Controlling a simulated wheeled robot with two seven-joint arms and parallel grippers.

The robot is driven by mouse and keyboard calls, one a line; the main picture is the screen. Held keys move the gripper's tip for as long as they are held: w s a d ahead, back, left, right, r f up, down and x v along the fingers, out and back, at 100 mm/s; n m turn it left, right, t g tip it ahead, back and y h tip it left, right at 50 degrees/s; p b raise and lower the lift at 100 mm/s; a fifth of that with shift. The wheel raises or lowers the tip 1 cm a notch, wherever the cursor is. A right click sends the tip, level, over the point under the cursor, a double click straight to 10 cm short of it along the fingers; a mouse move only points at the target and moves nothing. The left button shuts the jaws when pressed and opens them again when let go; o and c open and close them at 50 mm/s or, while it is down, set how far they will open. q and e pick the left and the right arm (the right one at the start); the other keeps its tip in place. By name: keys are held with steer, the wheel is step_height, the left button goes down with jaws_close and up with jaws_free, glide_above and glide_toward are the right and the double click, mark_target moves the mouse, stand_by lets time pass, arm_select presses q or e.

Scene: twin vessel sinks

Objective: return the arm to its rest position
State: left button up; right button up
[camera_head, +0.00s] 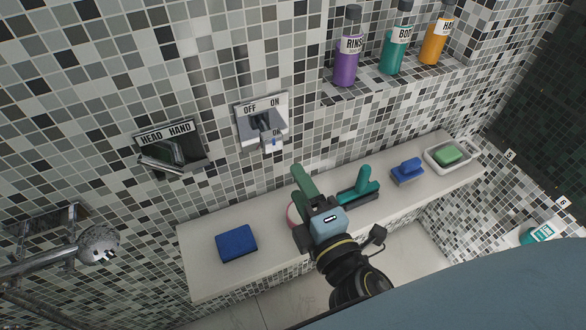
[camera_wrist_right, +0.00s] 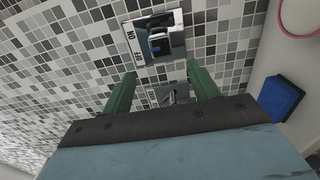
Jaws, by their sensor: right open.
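My right gripper (camera_head: 304,184) is above the light ledge in the head view, its arm coming up from the bottom. One green finger shows clearly there; the other cannot be made out. In the right wrist view the two green fingers of the gripper (camera_wrist_right: 162,86) stand wide apart with nothing between them. Beyond them are the wall switch plate (camera_wrist_right: 155,38) and, partly hidden, the HEAD/HAND plate (camera_wrist_right: 170,93). My left gripper is in neither view.
Three bottles (camera_head: 347,62) stand on a shelf. A shower head (camera_head: 99,245) juts out at left.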

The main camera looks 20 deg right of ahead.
steer(key=s+d+f+m+g+h, duration=0.3)
steer(key=s+d+f+m+g, duration=0.2)
steer(key=d+f+m+g, duration=0.75)
steer(key=s+a+f+m+g+y, duration=0.1)
steer(key=s+a+m+g+y, duration=0.1)
steer(key=s+a+m, duration=0.3)
steer(key=s+f+n+g+b, duration=0.1)
steer(key=s+f+b, duration=0.1)
steer(key=f, duration=1.2)
steer(key=s+f+b, duration=0.1)
steer(key=s+f, duration=0.1)
steer(key=f, duration=1.3)
steer(key=s+d+f+g+b, duration=0.1)
steer(key=s+d+f+b, duration=0.2)
steer(key=s+f, duration=1.2)
steer(key=shift+s+f, duration=0.35)
steer(key=shift+f, duration=0.55)
